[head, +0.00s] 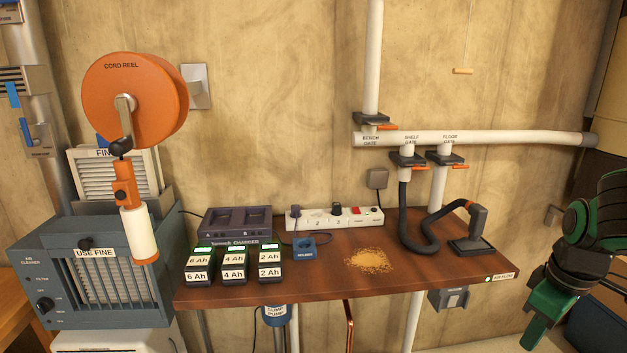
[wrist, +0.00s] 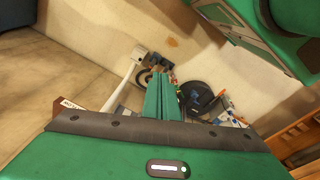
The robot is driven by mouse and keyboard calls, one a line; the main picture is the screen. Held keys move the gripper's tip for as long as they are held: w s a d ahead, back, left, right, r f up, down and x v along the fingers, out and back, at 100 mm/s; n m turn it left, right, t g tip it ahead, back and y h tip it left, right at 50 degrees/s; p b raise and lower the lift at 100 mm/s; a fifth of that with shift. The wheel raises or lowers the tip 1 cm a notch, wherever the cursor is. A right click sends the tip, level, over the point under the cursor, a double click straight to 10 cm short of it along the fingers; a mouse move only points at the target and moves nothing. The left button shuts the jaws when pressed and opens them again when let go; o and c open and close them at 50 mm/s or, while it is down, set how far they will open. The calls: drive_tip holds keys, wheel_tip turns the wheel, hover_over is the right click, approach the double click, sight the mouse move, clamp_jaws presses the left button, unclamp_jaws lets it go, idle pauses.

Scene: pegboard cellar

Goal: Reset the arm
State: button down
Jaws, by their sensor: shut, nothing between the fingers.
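My arm (head: 590,240) is at the right side of the head view, black and green, folded and hanging in front of the wall. My gripper (head: 533,336) points down at its lower end, to the right of the bench and apart from it. In the wrist view my gripper's green fingers (wrist: 160,78) are together with nothing between them. The wrist view looks past the fingers toward the floor and several blurred items too small to name surely.
A wooden bench (head: 330,285) holds battery packs (head: 234,262), a charger (head: 235,222), a power strip (head: 335,218), sawdust (head: 369,260) and a hose nozzle (head: 474,232). The cord reel (head: 128,95) and air cleaner (head: 100,260) are at left. A dust pipe (head: 480,139) runs along the wall.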

drive_tip(key=s+a+r+m+g, duration=0.1)
drive_tip(key=s+r+m, duration=0.1)
drive_tip(key=s+m, duration=0.8)
drive_tip(key=shift+s+a+r+m+g+y, duration=0.3)
drive_tip(key=shift+a+m, duration=0.1)
drive_tip(key=shift+m, duration=0.4)
